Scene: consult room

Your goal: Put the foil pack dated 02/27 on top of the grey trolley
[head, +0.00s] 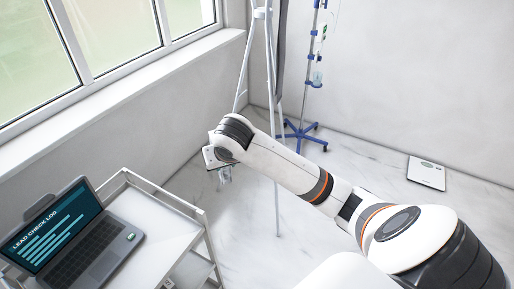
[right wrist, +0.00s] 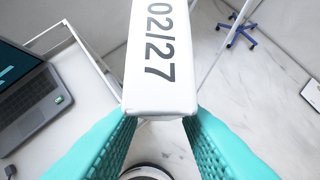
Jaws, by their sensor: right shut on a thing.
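The white foil pack (right wrist: 158,60) printed 02/27 fills the upper middle of the right wrist view. My right gripper (right wrist: 160,116) is shut on its near end, with a teal finger on each side. In the head view my right gripper (head: 225,174) hangs beyond the far right corner of the grey trolley (head: 165,238), over the floor side. The pack cannot be made out clearly there. The trolley has a pale top with a raised rail, and its near end is cut off by the frame. My left gripper is not in view.
An open laptop (head: 95,245) reading LEAD CHECK LOG takes up the left of the trolley top; the right part is bare. A drip stand (head: 305,130), a pale pole frame (head: 270,90) and a floor scale (head: 427,172) stand beyond. A window wall (head: 150,125) runs behind the trolley.

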